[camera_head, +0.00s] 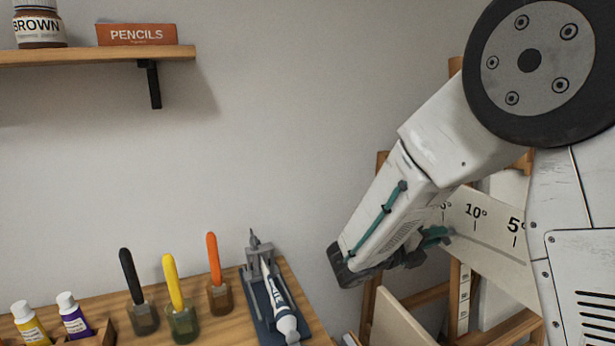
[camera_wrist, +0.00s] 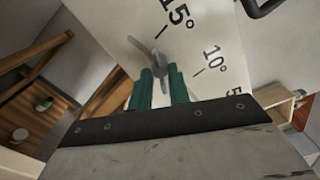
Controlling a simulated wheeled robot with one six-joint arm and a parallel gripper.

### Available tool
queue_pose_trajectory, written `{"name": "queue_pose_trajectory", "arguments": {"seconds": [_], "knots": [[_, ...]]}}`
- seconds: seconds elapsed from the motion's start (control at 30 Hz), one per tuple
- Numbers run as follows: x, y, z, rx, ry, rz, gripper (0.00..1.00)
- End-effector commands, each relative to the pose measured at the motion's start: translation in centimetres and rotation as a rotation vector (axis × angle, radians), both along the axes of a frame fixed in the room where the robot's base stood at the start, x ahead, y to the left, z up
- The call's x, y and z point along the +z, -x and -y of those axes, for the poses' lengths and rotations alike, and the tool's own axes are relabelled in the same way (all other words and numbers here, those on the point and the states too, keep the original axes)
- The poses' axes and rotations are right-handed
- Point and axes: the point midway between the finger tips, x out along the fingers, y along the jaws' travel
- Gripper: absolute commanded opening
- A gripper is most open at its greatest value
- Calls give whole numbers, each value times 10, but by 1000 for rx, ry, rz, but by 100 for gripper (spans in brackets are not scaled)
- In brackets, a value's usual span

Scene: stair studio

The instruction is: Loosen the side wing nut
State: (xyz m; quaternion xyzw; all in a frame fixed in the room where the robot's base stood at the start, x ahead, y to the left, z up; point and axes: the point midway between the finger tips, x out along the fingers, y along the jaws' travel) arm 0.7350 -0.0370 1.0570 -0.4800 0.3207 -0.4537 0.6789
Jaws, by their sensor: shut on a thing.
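The side wing nut (camera_wrist: 141,46) is grey metal with thin wings and sits against a white plate (camera_wrist: 205,35) marked with degree numbers. My gripper (camera_wrist: 162,73) has two teal fingers, which are shut on the wing nut in the wrist view. Part of the nut is hidden between the fingertips. In the head view my gripper (camera_head: 436,236) is at the left end of the white degree plate (camera_head: 490,236), and the wing nut cannot be made out there.
A wooden easel frame (camera_head: 418,298) stands around the plate, close to my arm. A wooden table (camera_head: 288,268) at lower left bears paint tubes, several brushes in jars and a tube press (camera_head: 262,300). A wall shelf (camera_head: 100,54) is at upper left.

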Motion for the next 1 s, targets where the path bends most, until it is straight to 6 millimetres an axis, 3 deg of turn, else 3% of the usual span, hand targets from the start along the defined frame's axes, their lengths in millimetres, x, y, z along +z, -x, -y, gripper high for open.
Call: {"name": "queue_pose_trajectory", "arguments": {"seconds": [0.37,1.0], "knots": [[0,1,-2,1,0,1,29],[0,22,-54,1,-1,3,29]]}}
